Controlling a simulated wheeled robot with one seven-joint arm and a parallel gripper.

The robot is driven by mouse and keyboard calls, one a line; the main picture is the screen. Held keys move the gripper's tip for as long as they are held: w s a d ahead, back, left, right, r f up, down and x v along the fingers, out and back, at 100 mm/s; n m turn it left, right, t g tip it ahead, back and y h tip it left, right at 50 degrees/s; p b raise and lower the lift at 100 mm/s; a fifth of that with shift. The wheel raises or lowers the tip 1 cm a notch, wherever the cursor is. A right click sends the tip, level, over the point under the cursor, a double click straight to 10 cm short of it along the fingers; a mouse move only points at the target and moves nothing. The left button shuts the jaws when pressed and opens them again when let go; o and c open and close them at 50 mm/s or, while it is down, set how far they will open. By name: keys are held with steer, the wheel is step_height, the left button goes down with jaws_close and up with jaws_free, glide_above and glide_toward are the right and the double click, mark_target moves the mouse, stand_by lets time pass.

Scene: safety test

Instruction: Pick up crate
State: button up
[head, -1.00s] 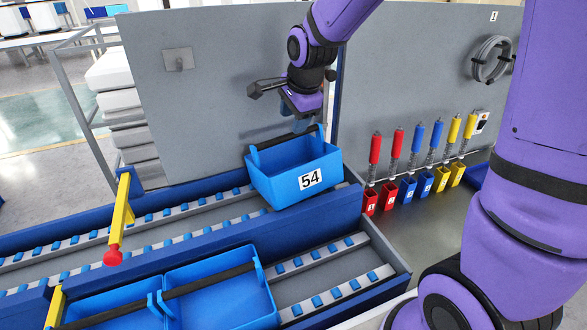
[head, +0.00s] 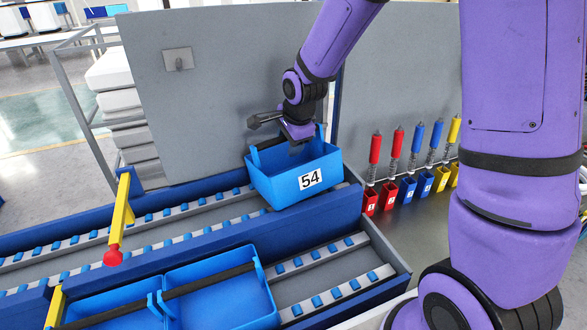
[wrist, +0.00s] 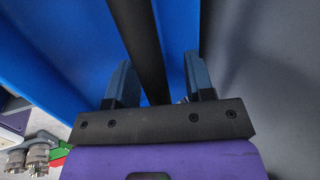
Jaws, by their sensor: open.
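The blue crate (head: 280,186) with a white "54" label sits on the right end of the rear roller track. Its black handle bar runs across its top, partly hidden by my gripper in the head view. My gripper (head: 297,147) is low over the crate, its fingers at the handle's height. In the wrist view my gripper (wrist: 160,82) is open, with one blue-grey finger on each side of the black handle bar (wrist: 140,45). The bar passes between the fingers, and I cannot tell if either touches it. The crate's blue inside (wrist: 75,50) fills the left behind them.
A grey panel (head: 220,90) stands close behind the crate. Two more blue crates (head: 225,295) with black handles sit on the front track. Coloured tools and small bins (head: 410,185) line the right.

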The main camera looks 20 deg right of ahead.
jaws_close()
steer(key=shift+r, duration=0.3)
stand_by(0.3)
